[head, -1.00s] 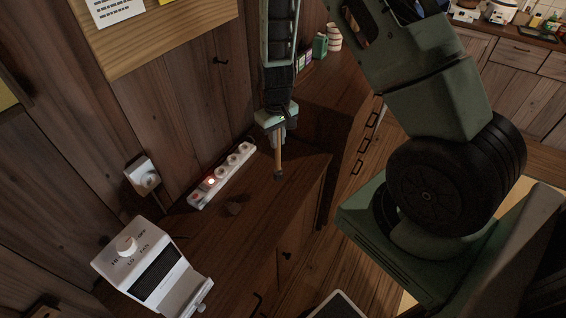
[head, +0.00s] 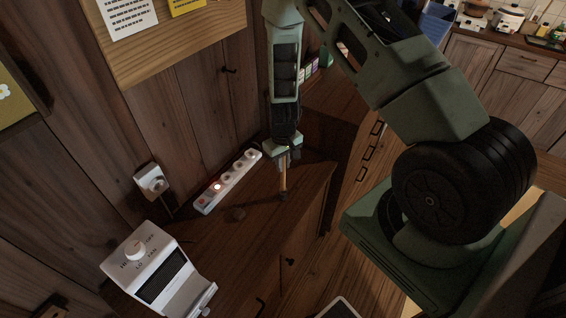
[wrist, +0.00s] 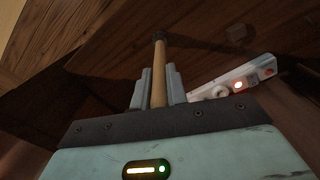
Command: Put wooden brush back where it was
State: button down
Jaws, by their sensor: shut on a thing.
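The wooden brush (head: 283,180) is a thin tan stick with a dark end. My gripper (head: 284,160) is shut on it and points down over the dark wooden cabinet top. The brush hangs upright below the fingers, its dark end close to the cabinet top; whether it touches is unclear. In the wrist view the brush (wrist: 159,72) stands between the two grey fingers of my gripper (wrist: 158,88), its dark end farthest away.
A white power strip (head: 228,182) with a red light lies along the wall, left of the brush. A small dark block (head: 238,214) sits on the cabinet top (head: 262,238). A white heater (head: 160,270) stands at the front left. A wall outlet (head: 151,181) is nearby.

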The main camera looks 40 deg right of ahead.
jog(key=c, duration=1.4)
grip_release()
jog(key=shift+f, duration=0.1)
notch_tip(320, 180, up, 12)
jog(key=b, duration=0.3)
jog(key=s+a+r+n, duration=0.1)
jog(key=s+a+r, duration=0.25)
jog(key=a, duration=0.25)
jog(key=s+a+r+n+y, duration=0.1)
jog(key=s+a+r+n, duration=0.1)
jog(key=s+a+r, duration=0.3)
jog(key=s+a+r+n, duration=0.1)
jog(key=a+r, duration=0.1)
jog(key=a, duration=0.6)
jog(key=s+a+r+n, duration=0.2)
jog(key=s, duration=0.5)
jog(key=s+a+r+n, duration=0.2)
jog(key=s+a+r, duration=0.1)
jog(key=s, duration=0.5)
jog(key=shift+a+r, duration=0.25)
